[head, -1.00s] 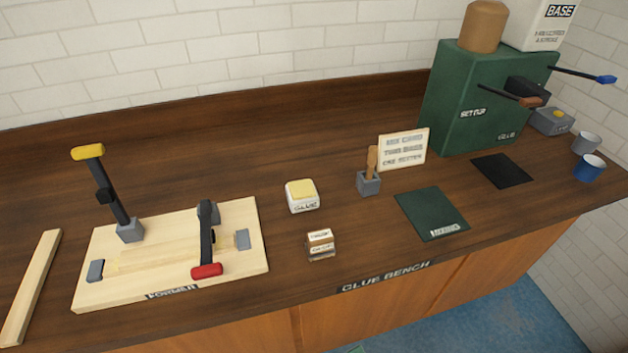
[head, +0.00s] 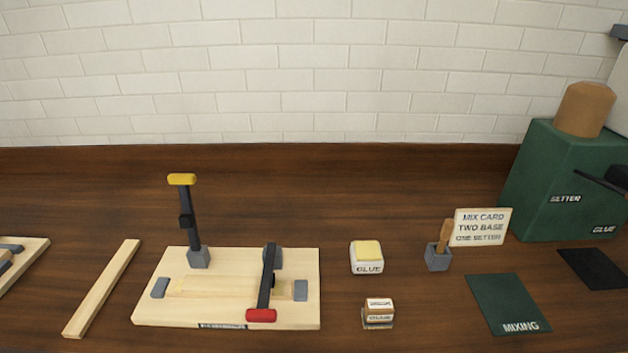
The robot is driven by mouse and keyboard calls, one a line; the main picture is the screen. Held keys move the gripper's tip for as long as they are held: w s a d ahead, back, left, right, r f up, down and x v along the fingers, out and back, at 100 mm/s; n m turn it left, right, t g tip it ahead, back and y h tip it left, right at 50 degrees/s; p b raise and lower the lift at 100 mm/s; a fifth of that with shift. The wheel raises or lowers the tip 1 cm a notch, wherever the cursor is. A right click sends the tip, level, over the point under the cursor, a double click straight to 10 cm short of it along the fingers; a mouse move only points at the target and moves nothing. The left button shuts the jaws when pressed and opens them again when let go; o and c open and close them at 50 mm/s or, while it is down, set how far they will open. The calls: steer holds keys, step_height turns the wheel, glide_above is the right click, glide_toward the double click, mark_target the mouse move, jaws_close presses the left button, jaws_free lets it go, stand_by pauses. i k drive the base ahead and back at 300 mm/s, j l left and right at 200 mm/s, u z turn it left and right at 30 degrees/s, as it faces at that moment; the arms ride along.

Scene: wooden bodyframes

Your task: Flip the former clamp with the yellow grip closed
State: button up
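The former (head: 225,311) is a pale wooden board on the bench, with a light wood strip (head: 210,289) lying across it between grey stop blocks. The clamp with the yellow grip (head: 182,180) stands at the back left of the board. Its dark lever (head: 188,230) points almost straight up from a grey base block (head: 199,257). A second clamp with a red grip (head: 261,315) lies flat across the strip toward the front of the board. My gripper is not in the head view.
A loose wood strip (head: 103,288) lies left of the former. Right of it are a yellow-topped glue tub (head: 367,261), a small glue box (head: 378,314), a brush holder (head: 437,257), a mix card (head: 482,227), a green mixing mat (head: 506,303) and the setter machine (head: 567,190).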

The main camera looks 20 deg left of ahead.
mark_target(187, 220)
steer(key=i+l, duration=0.25)
steer(key=l, duration=0.15)
steer(key=i+l, duration=0.25)
steer(key=l, duration=0.15)
steer(key=i+l, duration=0.3)
steer(key=l+u, duration=0.1)
steer(key=u, duration=1.7)
steer(key=k+j+u, duration=0.1)
steer(key=u, duration=0.15)
steer(key=k+u, duration=0.15)
steer(key=i+l+z, duration=0.1)
steer(key=i+z, duration=0.15)
steer(key=z, duration=0.2)
